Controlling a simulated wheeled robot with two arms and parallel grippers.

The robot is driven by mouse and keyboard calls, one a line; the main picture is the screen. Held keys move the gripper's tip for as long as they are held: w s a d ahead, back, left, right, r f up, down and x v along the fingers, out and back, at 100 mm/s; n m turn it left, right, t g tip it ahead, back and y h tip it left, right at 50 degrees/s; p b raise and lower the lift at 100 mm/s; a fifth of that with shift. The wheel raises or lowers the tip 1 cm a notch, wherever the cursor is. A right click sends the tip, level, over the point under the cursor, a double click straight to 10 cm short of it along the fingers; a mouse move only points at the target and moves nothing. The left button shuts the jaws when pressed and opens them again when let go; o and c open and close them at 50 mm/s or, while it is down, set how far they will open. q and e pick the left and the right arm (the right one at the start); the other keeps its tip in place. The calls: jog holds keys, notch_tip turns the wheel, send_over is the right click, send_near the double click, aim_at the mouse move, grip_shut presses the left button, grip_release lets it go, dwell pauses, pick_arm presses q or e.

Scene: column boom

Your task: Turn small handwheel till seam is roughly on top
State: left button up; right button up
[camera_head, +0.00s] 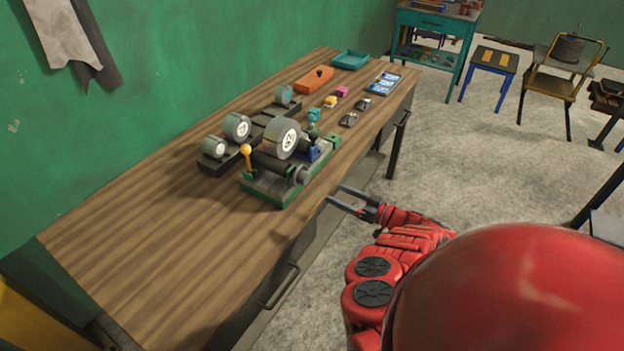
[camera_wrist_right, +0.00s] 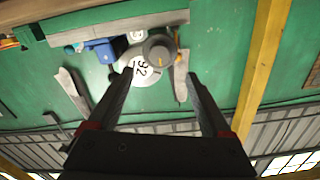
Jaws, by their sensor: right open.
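The small handwheel (camera_head: 298,175) is a dark grey round knob on the near side of a green-based machine (camera_head: 273,192). It also shows in the right wrist view (camera_wrist_right: 160,40), seen face-on, with a small orange mark on its face. That view appears upside down. I cannot tell for sure where the seam is. A large wheel (camera_head: 280,139) with a white numbered face sits behind it. My right gripper (camera_head: 335,194) is open and empty, just off the bench's front edge, to the right of the handwheel and apart from it. My left gripper is not in view.
The machine stands on a wooden bench (camera_head: 150,245). An orange-knobbed lever (camera_head: 246,150) rises at its left. Behind it are several grey wheels on a dark stand (camera_head: 215,167). An orange block (camera_head: 314,81) and a teal tray (camera_head: 351,60) lie farther back. The bench's near left is clear.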

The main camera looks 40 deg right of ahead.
aim_at(307, 181)
jog(key=x, duration=1)
jog(key=shift+w+p, duration=0.1)
jog(key=shift+p, duration=0.2)
jog(key=shift+c, duration=0.3)
grip_shut()
